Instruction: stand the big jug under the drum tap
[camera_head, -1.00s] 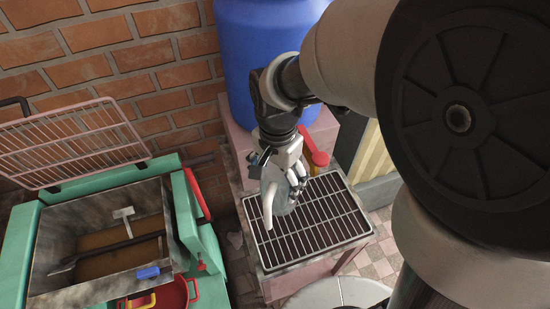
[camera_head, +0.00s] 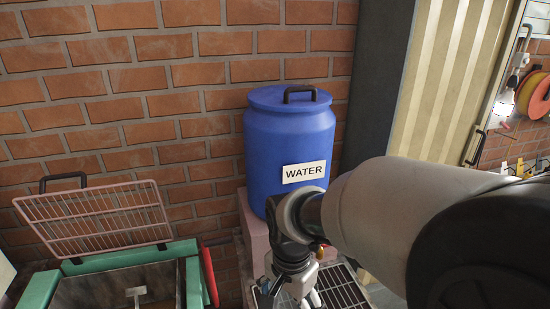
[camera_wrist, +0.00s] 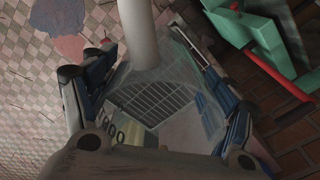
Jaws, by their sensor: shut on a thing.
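The big jug (camera_wrist: 188,125) is pale and see-through. In the wrist view it fills the space between the fingers of my gripper (camera_wrist: 150,75), which is shut on it; a pale, tube-like part sticks out at the top. The bars of the grate show through its wall. In the head view my gripper (camera_head: 296,287) is low at the centre, in front of the blue drum (camera_head: 262,155) labelled WATER. The jug is mostly cut off or hidden there. I cannot tell whether the jug touches the grate (camera_head: 345,292).
The drum stands on a pink block (camera_head: 257,240) against a brick wall. A green-framed bin (camera_head: 130,262) with a raised pink wire rack (camera_head: 95,215) is on the left. A striped panel (camera_head: 445,110) and an orange reel (camera_head: 535,97) are at the right.

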